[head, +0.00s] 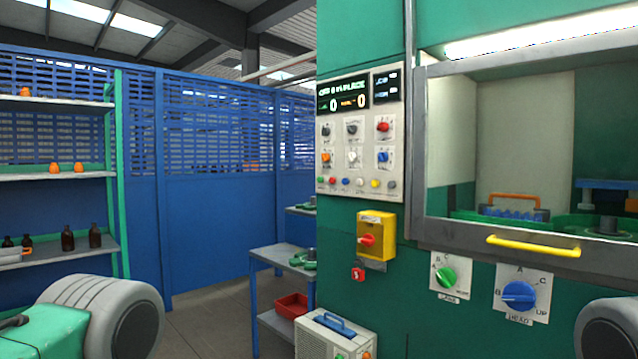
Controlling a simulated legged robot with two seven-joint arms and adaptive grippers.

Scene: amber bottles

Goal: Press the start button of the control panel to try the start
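The control panel (358,165) is a pale upright plate on the front of the green machine, with a dark display (342,94) showing zeros. Two rows of knobs and buttons sit below the display, with a row of small coloured buttons along the bottom. A small green button (321,181) is at the left end of that row, beside a red one (333,181). The labels are too small to read, so I cannot tell which is the start button. Neither gripper is in view; only grey and green parts of my arms show at the lower corners.
A yellow switch box (376,236) with a red knob is below the panel. Right of it are a window with a yellow handle (533,247), a green dial (446,276) and a blue dial (518,295). Shelves with amber bottles (68,238) stand left. A grey case (330,336) stands low.

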